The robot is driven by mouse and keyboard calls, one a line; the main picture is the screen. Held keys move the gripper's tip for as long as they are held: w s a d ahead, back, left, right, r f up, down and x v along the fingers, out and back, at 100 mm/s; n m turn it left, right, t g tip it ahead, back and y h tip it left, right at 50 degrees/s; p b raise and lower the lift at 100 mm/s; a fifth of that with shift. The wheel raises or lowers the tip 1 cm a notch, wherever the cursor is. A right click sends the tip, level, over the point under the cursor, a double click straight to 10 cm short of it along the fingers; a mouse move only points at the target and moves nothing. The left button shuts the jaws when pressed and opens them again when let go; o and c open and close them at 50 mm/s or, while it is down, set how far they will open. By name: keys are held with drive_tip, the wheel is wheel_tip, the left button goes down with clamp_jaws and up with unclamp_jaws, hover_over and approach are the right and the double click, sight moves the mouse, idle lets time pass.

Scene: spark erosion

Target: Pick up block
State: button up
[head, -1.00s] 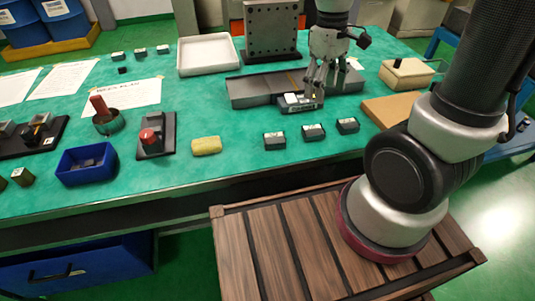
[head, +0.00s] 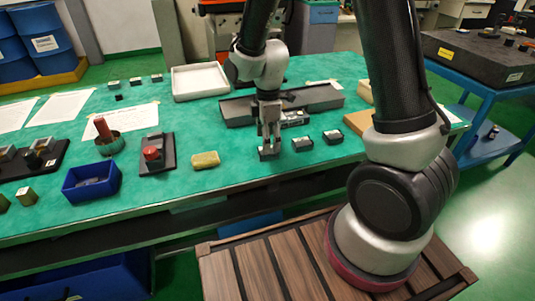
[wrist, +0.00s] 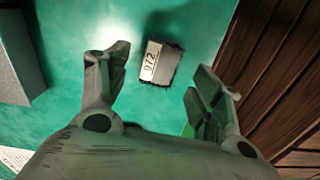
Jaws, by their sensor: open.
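A small dark block (head: 268,154) with a pale label lies at the left end of a front row on the green table. In the wrist view the block (wrist: 161,62) shows its white label, with characters that look like "072", and lies beyond the fingertips, roughly between their lines. My gripper (head: 268,134) points down just above this block in the head view. It also shows in the wrist view (wrist: 156,72) with its fingers spread and nothing between them. Contact with the block is not visible.
Two similar blocks (head: 303,144) (head: 332,138) lie to the right. Another labelled block (head: 295,118) is behind, at the long grey fixture (head: 318,97). A yellow sponge (head: 205,160) and a red-button box (head: 153,155) stand left. The table's front edge is close.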

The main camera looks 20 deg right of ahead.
wheel_tip(320, 180, down, 4)
drive_tip(key=shift+f, duration=0.2)
clamp_jaws()
